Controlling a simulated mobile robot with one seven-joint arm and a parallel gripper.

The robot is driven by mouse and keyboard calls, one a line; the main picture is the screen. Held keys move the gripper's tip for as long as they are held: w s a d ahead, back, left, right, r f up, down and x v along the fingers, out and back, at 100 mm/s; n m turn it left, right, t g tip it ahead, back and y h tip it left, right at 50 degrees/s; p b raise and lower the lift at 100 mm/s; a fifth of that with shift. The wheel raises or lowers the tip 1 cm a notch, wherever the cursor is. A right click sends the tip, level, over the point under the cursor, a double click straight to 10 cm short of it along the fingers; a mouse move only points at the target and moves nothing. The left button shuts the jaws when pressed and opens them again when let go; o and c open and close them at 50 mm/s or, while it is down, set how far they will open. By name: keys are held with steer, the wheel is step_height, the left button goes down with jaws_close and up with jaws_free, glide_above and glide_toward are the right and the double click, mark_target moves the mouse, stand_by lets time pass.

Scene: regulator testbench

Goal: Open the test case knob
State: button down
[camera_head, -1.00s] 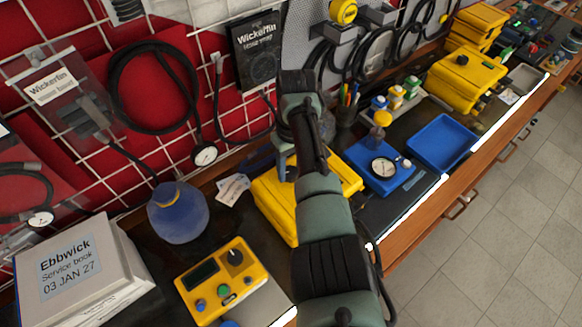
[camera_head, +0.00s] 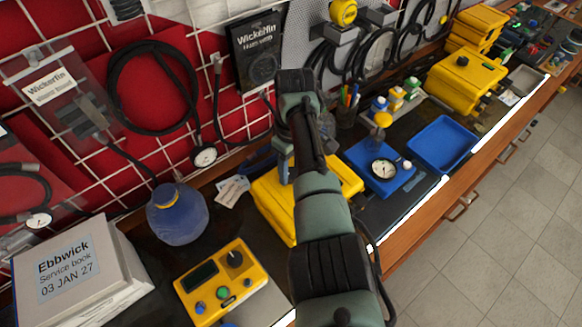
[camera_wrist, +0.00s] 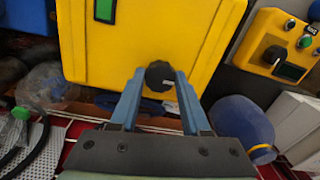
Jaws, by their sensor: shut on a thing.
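The yellow test case (camera_head: 272,207) stands on the bench in the middle of the head view, partly hidden behind my arm. In the wrist view the case (camera_wrist: 150,40) fills the upper middle, and its black round knob (camera_wrist: 160,76) is near its edge. My gripper (camera_wrist: 158,84) has its two blue fingers on either side of the knob, shut on it. In the head view the knob is hidden by my arm, and only part of the blue fingers (camera_head: 282,165) shows.
A yellow control box (camera_head: 220,282) and a blue round bottle (camera_head: 178,214) are at left of the case. A wire grid wall with hoses stands behind.

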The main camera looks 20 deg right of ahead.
steer(key=shift+c, duration=1.8)
jaws_free()
steer(key=shift+r, duration=0.2)
step_height(320, 180, up, 13)
steer(key=shift+w+d, duration=0.15)
steer(key=shift+d, duration=0.1)
steer(key=shift+f, duration=0.15)
